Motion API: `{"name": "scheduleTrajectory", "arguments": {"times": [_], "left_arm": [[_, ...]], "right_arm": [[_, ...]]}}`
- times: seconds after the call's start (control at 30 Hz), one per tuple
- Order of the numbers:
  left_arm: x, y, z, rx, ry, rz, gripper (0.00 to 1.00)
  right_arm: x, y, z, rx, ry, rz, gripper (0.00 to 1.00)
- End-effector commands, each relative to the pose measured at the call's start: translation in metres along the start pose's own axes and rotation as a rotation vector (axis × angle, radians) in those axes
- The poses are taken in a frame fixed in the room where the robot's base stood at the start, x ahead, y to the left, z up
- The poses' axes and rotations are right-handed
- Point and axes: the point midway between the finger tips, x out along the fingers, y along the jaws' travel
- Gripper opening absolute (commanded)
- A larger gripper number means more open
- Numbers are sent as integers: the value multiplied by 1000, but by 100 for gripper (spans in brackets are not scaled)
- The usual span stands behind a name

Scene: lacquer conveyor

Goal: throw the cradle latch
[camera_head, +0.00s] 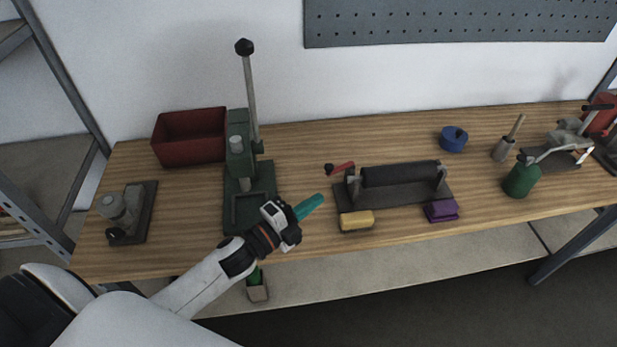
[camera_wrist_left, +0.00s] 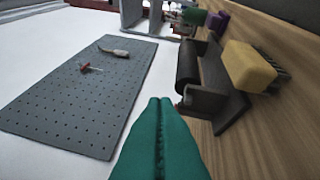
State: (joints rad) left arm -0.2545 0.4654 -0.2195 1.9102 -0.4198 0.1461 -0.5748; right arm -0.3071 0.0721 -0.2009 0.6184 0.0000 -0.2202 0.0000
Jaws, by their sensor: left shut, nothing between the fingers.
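The cradle (camera_head: 410,190) is a dark base on the bench with a black roller (camera_head: 400,174) lying between its end brackets. The cradle latch (camera_head: 340,168), a lever with a red handle, sits at the cradle's left end and sticks out to the left. My left gripper (camera_head: 318,200) has teal fingers that are shut and empty, left of the cradle and apart from the latch. In the left wrist view the shut fingers (camera_wrist_left: 158,104) point toward the cradle's near end (camera_wrist_left: 208,102). The red handle does not show there. My right gripper is not in view.
A yellow-topped brush (camera_head: 357,220) and a purple block (camera_head: 441,210) lie in front of the cradle. A green lever press (camera_head: 240,175) stands left of my gripper, beside a red bin (camera_head: 190,136). A blue pot (camera_head: 453,139) and green bottle (camera_head: 521,178) stand right.

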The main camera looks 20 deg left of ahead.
Motion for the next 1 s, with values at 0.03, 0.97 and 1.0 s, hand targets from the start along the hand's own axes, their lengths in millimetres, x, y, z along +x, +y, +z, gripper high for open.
{"name": "scheduleTrajectory", "arguments": {"times": [0.03,0.97,1.0], "left_arm": [[6,2,0,0,0,2,0],[83,0,-38,1,0,-1,0],[83,0,-38,0,0,-1,0]], "right_arm": [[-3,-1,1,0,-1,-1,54],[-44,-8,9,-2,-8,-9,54],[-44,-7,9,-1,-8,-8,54]]}}
